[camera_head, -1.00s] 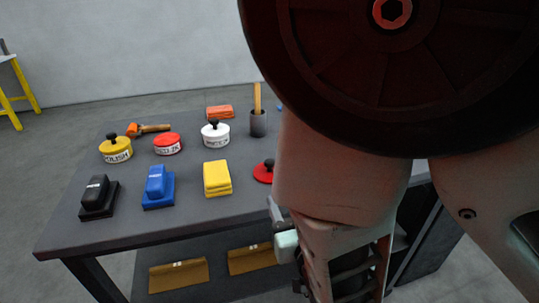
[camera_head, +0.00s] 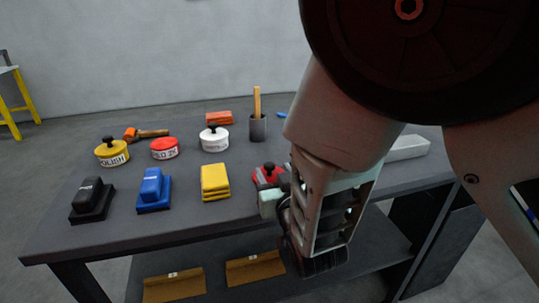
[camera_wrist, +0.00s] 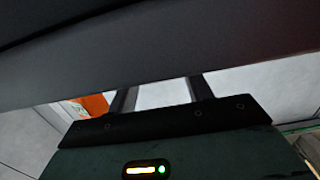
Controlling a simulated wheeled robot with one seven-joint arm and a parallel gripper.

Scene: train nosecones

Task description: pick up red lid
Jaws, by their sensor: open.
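The red lid (camera_head: 262,178), a flat disc with a black knob, lies on the dark table right of the yellow stack. My gripper (camera_head: 272,196) is open at its near right side, overlapping part of it in the head view. I cannot tell whether they touch. The far finger is mostly hidden by my arm. An open-looking red tin (camera_head: 164,149) with a white label stands at the back left, with no knob on it.
A pale bar (camera_head: 407,148) lies at right.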

